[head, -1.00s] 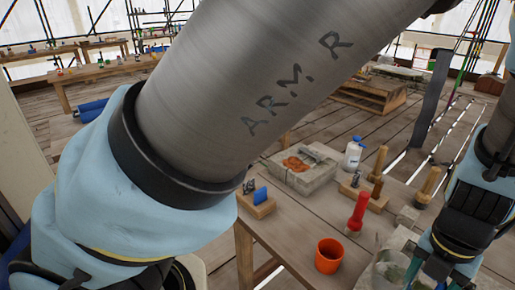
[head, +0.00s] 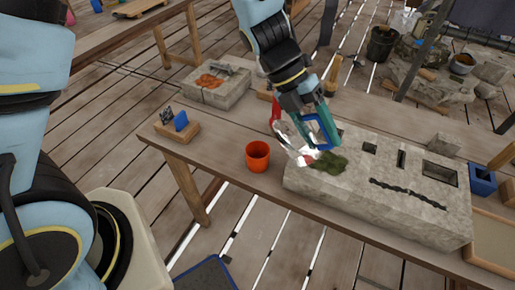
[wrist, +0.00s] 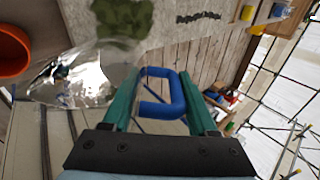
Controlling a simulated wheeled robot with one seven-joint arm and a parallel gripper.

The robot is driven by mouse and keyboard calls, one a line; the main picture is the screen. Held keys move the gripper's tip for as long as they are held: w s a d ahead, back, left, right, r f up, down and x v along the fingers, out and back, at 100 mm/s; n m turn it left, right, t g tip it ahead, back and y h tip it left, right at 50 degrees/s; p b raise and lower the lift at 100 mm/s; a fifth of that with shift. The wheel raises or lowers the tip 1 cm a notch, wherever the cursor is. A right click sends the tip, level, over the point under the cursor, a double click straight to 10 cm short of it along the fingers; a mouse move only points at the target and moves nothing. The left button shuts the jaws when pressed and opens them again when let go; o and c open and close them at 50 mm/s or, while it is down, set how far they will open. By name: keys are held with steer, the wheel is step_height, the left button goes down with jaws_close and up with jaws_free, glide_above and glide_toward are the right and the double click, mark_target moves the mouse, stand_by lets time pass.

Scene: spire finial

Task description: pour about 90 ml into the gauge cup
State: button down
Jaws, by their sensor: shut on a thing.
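My gripper (head: 318,122) is shut on the blue handle (head: 322,132) of a clear vessel (head: 288,142). The handle (wrist: 163,92) lies between my green fingers in the wrist view, with the clear vessel (wrist: 85,75) to its left. The vessel appears tilted, though its glare hides its exact angle and any liquid in it. An orange cup (head: 257,155), which may be the gauge cup, stands upright on the table left of the vessel, apart from it in the head view. The cup (wrist: 12,50) is cut off at the wrist view's left edge. Its inside level cannot be read.
A stone block (head: 400,190) with slots and a green mossy patch (head: 328,162) lies right of the cup. A wooden holder with a blue piece (head: 180,122) stands left, and a stone tray (head: 215,85) behind. A blue box (head: 482,180) is at right.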

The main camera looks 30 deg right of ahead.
steer(key=shift+w+a+g, duration=0.1)
steer(key=shift+w+g, duration=0.2)
steer(key=shift+g, duration=0.2)
steer(key=shift+w+r, duration=0.1)
steer(key=shift+r, duration=0.05)
steer(key=shift+w+g+h+b, duration=0.2)
steer(key=shift+g+h+b, duration=0.25)
steer(key=shift+g, duration=0.15)
steer(key=shift+w+a+r+g+h+b, duration=0.15)
steer(key=shift+g+b, duration=0.45)
steer(key=shift+b, duration=0.85)
steer(key=shift+w+a+g+h+b, duration=0.15)
steer(key=shift+g+b, duration=0.45)
steer(key=shift+b, duration=0.8)
